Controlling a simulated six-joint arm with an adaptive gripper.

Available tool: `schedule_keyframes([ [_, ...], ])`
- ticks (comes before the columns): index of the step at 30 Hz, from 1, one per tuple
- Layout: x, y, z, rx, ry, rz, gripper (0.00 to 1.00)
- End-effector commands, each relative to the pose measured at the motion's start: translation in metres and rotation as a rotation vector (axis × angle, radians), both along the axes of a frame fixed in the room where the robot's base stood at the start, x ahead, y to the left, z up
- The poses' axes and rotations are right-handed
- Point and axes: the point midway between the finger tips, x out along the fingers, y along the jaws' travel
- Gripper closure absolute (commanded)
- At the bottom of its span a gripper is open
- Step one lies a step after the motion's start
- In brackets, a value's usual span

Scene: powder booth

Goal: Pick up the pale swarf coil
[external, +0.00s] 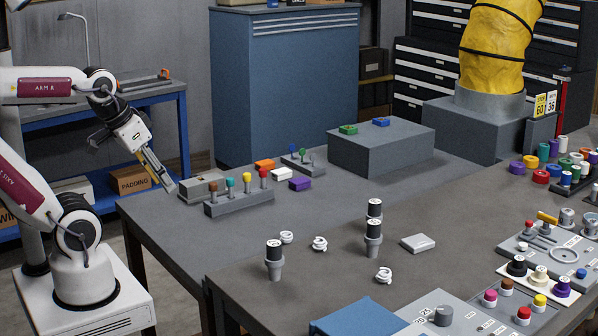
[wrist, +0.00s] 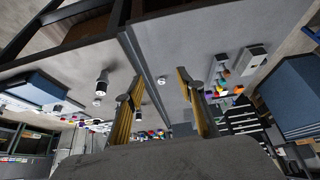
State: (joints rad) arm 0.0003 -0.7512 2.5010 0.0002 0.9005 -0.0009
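Three small pale coils lie on the grey table in the external view: one coil (external: 287,237) beside a black-topped post, a second coil (external: 320,243) just right of it, and a third coil (external: 384,275) nearer the front. They look alike, so I cannot tell which is meant. My gripper (external: 165,182) is at the left, past the table's left edge and well away from the coils, pointing down and right. In the wrist view my gripper (wrist: 158,92) has its yellow fingers wide apart with nothing between them. Small pale bits show there, too small to identify.
Black-topped posts (external: 275,262) stand close to the coils. A rack of coloured knobs (external: 238,203) and a grey box (external: 203,187) stand near my gripper. A blue panel (external: 358,318) lies at the front.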

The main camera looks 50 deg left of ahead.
Motion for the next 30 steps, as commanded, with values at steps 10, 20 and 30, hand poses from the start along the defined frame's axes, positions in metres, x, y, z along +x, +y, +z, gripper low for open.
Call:
schedule_keyframes([
  [10, 0.000, 0.000, 0.000, 0.000, 0.000, -0.001, 0.58],
  [20, 0.001, -0.002, -0.002, 0.001, 0.010, -0.008, 0.58],
  [30, 0.012, -0.009, -0.022, 0.001, 0.117, -0.037, 0.58],
])
